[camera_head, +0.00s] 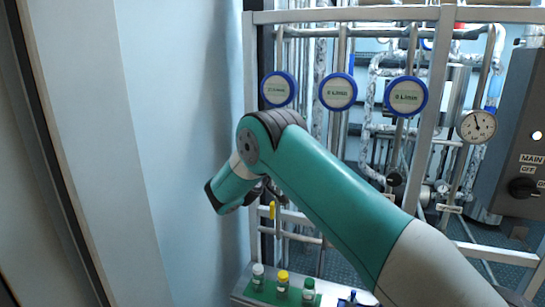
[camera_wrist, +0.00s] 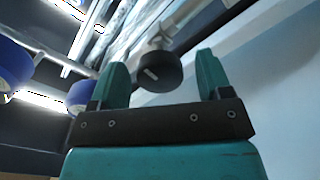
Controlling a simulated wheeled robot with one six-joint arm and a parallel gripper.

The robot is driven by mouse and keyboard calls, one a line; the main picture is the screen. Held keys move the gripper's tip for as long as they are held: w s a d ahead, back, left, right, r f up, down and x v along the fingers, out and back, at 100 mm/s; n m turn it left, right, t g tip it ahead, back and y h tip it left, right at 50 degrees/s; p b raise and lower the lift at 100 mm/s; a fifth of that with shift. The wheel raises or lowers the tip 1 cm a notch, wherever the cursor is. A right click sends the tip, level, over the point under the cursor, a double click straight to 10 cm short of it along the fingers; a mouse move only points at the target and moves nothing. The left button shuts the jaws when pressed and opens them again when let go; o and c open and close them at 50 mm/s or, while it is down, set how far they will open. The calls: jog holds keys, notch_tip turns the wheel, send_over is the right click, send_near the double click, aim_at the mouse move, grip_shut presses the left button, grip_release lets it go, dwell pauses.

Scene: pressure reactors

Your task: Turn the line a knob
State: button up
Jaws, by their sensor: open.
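In the wrist view, a round black knob (camera_wrist: 160,74) with a white mark on its face sits on a metal fitting. My gripper (camera_wrist: 162,60) is open, with one teal finger on each side of the knob in the picture. A gap shows between the knob and both fingers. I cannot tell how far the fingertips reach along it. In the head view my forearm and wrist stand in front of the left pipe line, and my gripper's jaws and this knob cannot be made out. No line label is readable.
Blue-rimmed flow gauges (camera_head: 338,92) hang along the frame. A pressure dial (camera_head: 477,126) and a grey control box (camera_head: 515,140) are at the right. A bluish wall (camera_head: 180,120) stands close on the left. Small capped bottles (camera_head: 283,283) stand on a shelf below.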

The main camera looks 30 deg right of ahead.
jog(key=shift+w+d, duration=0.3)
jog(key=shift+d, duration=0.1)
jog(key=shift+c, duration=0.3)
jog(key=c, duration=0.9)
jog(key=shift+o, duration=0.2)
jog(key=shift+f+b, duration=0.2)
jog(key=shift+b, duration=0.65)
jog(key=shift+m+b, duration=0.6)
jog(key=shift+b, duration=0.25)
jog(key=shift+r, duration=0.2)
jog(key=o, duration=0.9)
